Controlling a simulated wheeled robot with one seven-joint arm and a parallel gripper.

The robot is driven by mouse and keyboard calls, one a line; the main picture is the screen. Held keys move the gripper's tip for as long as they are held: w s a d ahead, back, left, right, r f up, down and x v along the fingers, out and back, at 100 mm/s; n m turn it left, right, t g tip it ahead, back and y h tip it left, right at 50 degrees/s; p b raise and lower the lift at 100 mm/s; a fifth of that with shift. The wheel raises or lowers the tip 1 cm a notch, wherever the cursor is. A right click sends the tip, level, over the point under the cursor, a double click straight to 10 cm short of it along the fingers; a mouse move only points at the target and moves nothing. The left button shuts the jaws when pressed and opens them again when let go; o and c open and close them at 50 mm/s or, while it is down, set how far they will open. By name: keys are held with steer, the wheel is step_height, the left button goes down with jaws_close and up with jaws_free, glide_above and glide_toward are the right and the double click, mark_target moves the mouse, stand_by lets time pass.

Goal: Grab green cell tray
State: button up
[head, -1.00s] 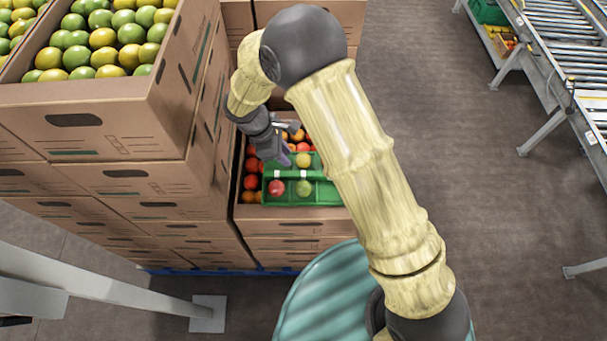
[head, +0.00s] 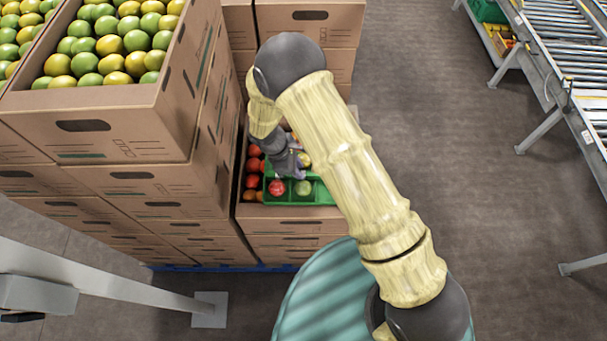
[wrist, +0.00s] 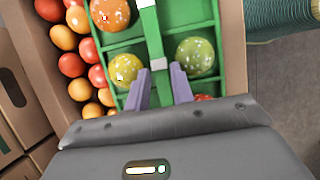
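The green cell tray (head: 322,193) lies in the open top of a cardboard box among loose tomatoes. In the wrist view the tray (wrist: 203,12) holds an orange tomato (wrist: 110,13), a yellow one (wrist: 125,69) and a green one (wrist: 194,56) in separate cells, with part of a red one below. A raised green middle bar (wrist: 151,35) with pale patches runs between the cells. My gripper (wrist: 160,70) is open, its two purple fingers apart on either side of the bar. Finger depth is unclear. In the head view my gripper (head: 301,160) is over the tray, and my arm covers its right part.
Loose red and orange tomatoes (wrist: 71,65) fill the cardboard box (head: 290,212) left of the tray. A taller stack of boxes (head: 130,130) with green-yellow tomatoes on top stands close on the left. A roller conveyor (head: 575,60) is at the right; the floor between is clear.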

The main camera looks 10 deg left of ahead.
steer(key=shift+p+x, duration=0.4)
steer(key=shift+x, duration=1.2)
steer(key=shift+c, duration=0.2)
steer(key=shift+w, duration=0.1)
jaws_close()
